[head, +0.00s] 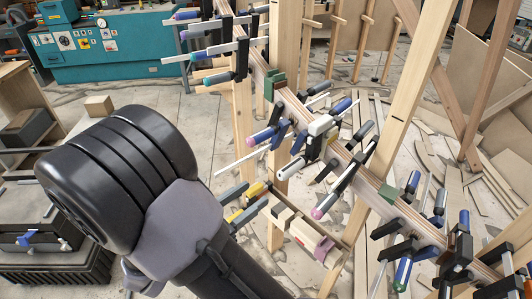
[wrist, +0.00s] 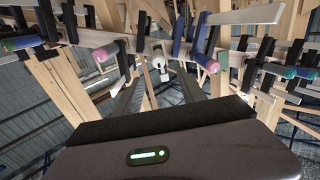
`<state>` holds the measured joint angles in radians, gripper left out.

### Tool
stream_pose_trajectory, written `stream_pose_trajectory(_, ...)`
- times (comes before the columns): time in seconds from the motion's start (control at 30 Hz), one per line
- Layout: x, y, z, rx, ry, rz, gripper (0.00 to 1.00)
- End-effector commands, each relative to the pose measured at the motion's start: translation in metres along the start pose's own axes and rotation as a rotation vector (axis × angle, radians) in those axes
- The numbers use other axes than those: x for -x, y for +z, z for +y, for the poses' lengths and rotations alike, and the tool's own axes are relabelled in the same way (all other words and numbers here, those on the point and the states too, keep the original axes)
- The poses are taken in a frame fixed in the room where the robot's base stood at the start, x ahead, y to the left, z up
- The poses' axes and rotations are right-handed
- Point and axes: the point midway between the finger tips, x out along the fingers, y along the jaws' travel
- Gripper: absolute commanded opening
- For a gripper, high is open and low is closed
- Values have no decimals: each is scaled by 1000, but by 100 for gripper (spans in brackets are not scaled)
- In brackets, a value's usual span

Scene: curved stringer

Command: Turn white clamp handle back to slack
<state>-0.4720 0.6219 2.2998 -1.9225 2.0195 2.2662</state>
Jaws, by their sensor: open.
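The white clamp (head: 320,125) sits on the curved wooden stringer (head: 345,150), near the middle of the head view. Its pale handle (head: 292,168) points down and to the left. In the wrist view the white clamp handle (wrist: 160,64) shows above centre, end-on towards the camera. My gripper (wrist: 172,82) is open, with dark fingers on the left and right below the handle. The handle appears apart from both fingers, with nothing between them.
Other clamps crowd the stringer on both sides, including a pink-ended one (head: 322,207) and a blue-handled one (head: 262,135). Wood strips litter the floor.

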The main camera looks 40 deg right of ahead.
Motion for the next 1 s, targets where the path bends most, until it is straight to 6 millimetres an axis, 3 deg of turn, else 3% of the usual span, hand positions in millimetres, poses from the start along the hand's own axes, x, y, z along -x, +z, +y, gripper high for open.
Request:
stream_pose_trajectory(0.4,-111,2,4,3,11,-4,48)
stream_pose_trajectory(0.6,-150,2,3,4,10,-5,48)
stream_pose_trajectory(0.8,-165,1,3,5,6,-5,48)
stream_pose_trajectory(1.0,-166,0,2,5,5,-5,48)
